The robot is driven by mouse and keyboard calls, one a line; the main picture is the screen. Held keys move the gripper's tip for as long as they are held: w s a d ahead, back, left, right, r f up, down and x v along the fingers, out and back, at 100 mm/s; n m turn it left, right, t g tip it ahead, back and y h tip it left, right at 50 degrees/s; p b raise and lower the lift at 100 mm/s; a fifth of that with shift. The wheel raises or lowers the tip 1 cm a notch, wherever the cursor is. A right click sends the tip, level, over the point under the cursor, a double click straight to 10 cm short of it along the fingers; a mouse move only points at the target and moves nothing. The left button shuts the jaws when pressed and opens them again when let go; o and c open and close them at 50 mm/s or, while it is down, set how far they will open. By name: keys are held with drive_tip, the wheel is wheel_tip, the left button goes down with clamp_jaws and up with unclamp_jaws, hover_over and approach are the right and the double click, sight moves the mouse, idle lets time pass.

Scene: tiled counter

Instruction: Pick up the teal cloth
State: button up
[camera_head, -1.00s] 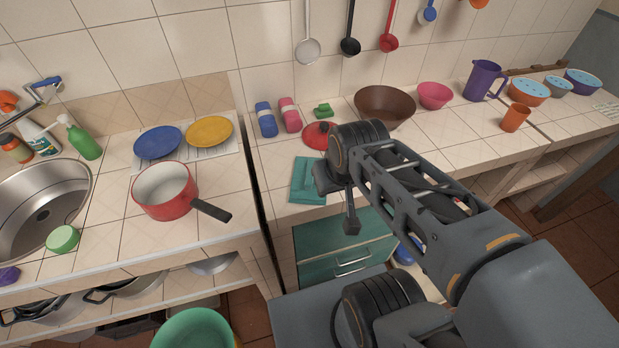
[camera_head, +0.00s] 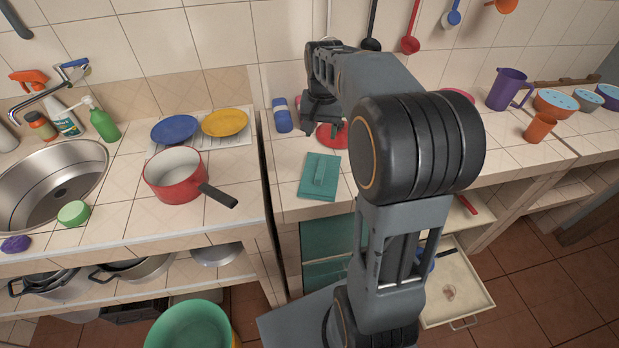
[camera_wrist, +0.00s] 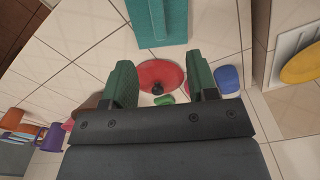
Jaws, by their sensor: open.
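The teal cloth (camera_head: 320,177) lies folded flat on the counter, right of the gap between the two counters. It also shows at the top of the wrist view (camera_wrist: 158,22), beyond the fingertips. My gripper (camera_head: 322,122) is above the counter behind the cloth, near the red lid. In the wrist view my gripper (camera_wrist: 162,72) is open, with its two green-padded fingers apart and nothing between them. The red lid (camera_wrist: 160,76) with a dark knob lies below, seen between the fingers. The cloth is apart from the fingers.
A blue bottle-like item (camera_head: 282,115) stands left of my gripper. A red saucepan (camera_head: 175,178) sits on the left counter, its handle pointing toward the gap. My arm hides part of the right counter. A drawer (camera_head: 455,285) stands open below. The counter around the cloth is mostly clear.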

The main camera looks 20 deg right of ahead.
hover_over(321, 168)
drive_tip(key=shift+m, duration=0.3)
drive_tip(key=f, duration=0.7)
drive_tip(key=shift+a+f, duration=0.15)
drive_tip(key=shift+a, duration=0.05)
drive_tip(key=shift+d+f, duration=0.15)
drive_tip(key=shift+f, duration=2.95)
drive_tip(key=shift+c, duration=0.5)
clamp_jaws()
